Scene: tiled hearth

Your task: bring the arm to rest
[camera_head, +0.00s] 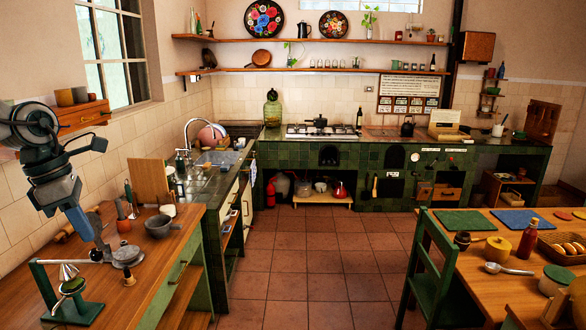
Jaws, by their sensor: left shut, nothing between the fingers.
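My left arm comes in from the left edge and hangs over the wooden counter (165,285) at the lower left. Its grey joint and dark wrist lead down to a blue-grey left gripper (83,226). The fingers are shut with nothing between them and point down. They show close to a grey metal utensil with round plates (128,254); I cannot tell whether they touch it. My right gripper is not in view.
A citrus press (71,290) stands at the counter's front. A grey mortar (158,227) and a wooden board (149,181) are farther back. The tiled floor (310,265) is clear between counter and right table (480,268).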

